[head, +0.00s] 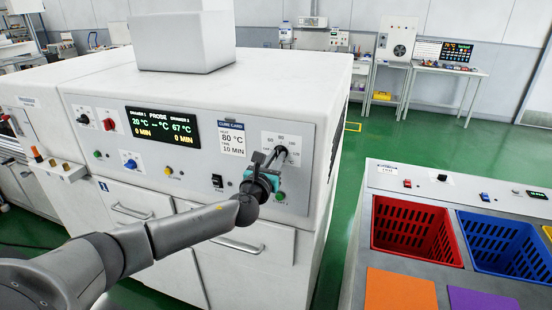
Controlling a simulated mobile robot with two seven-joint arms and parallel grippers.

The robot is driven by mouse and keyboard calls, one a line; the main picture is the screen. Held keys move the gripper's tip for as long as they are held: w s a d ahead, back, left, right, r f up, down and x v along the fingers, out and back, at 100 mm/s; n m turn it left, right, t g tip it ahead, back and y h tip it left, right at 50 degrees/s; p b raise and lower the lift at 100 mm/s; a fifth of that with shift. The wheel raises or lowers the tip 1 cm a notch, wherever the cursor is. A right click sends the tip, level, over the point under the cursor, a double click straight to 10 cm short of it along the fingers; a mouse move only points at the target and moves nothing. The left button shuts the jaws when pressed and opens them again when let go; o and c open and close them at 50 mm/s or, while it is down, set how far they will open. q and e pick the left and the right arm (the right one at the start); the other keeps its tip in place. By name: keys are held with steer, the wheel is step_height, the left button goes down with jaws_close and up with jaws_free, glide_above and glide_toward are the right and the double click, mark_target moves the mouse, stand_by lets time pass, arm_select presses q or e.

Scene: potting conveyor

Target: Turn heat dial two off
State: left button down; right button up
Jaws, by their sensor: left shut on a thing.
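The oven-like cabinet's front panel (190,150) carries a white dial plate (285,139) at its right end, marked with numbers. A black heat dial (282,150) sits on this plate, partly covered by my gripper. My left gripper (271,157) is at the dial, its fingers shut on it. The dial's pointer direction is hidden. My right gripper is not in view.
The panel also has a red knob (108,124), a blue knob (129,163), a black rocker switch (217,181) and a lit display (161,125). Drawer handles (238,246) stick out below. A bench with a red crate (415,230) and blue crate (503,246) stands right.

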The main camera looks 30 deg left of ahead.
arm_select(q)
steer(key=shift+n, duration=0.4)
steer(key=n+b, duration=0.1)
steer(key=n, duration=0.2)
steer(key=shift+a+f+n, duration=0.1)
steer(key=shift+n, duration=0.3)
steer(key=n+b, duration=0.1)
steer(key=n, duration=0.3)
steer(key=n+b, duration=0.1)
steer(key=n, duration=0.4)
steer(key=shift+a, duration=0.1)
steer(key=shift+f+n, duration=0.1)
steer(key=shift+n, duration=2.1)
steer(key=c, duration=0.8)
jaws_free()
steer(key=shift+c, duration=0.2)
